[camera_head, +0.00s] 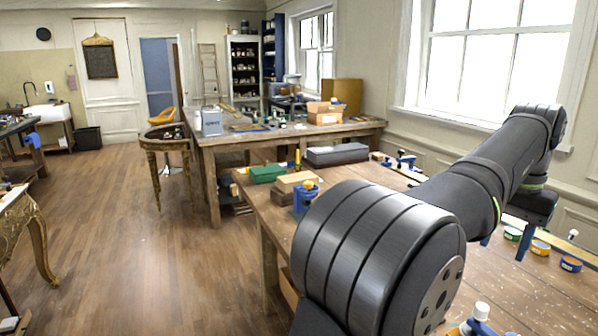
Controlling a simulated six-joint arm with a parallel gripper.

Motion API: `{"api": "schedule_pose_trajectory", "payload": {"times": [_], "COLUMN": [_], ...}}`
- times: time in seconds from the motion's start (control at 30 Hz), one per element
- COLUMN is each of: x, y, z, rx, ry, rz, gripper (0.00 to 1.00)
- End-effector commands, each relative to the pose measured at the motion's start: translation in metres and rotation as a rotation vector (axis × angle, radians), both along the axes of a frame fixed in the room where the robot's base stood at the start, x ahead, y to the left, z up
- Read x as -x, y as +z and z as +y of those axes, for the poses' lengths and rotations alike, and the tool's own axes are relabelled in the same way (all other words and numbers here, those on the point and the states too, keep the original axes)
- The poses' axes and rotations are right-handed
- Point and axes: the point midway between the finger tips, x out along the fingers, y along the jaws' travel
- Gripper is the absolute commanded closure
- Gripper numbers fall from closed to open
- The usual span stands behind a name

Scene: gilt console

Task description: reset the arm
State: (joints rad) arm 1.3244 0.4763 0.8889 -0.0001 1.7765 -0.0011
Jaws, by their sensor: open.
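My arm reaches from the lower middle toward the right, over the near wooden workbench (440,290). It rises to a bent joint in front of the window, and its end hangs down from there. My gripper (506,240) is at the right, with two blue fingers apart and pointing down. I see nothing held between them. My forearm hides part of the gripper and part of the bench top.
A white-capped bottle (480,314) stands at the front. A green box (267,173) and a blue clamp-like tool (305,195) are at the bench's far left. Open floor lies left.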

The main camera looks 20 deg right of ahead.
Motion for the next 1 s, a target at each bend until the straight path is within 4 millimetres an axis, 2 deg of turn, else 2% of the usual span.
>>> {"api": "schedule_pose_trajectory", "payload": {"times": [0.07,0.4,0.7,0.83,1.0], "x": [0.000,-0.002,-0.002,-0.002,-0.002], "y": [0.014,-0.038,-0.096,-0.114,-0.126], "z": [0.000,-0.002,-0.002,-0.002,-0.002], "rx": [0.003,-0.003,-0.003,-0.001,0.000], "ry": [0.000,-0.250,-0.249,-0.248,-0.248], "rz": [-0.001,0.001,0.001,-0.001,-0.001], "gripper": [0.54,0.54,0.54,0.54,0.54]}}
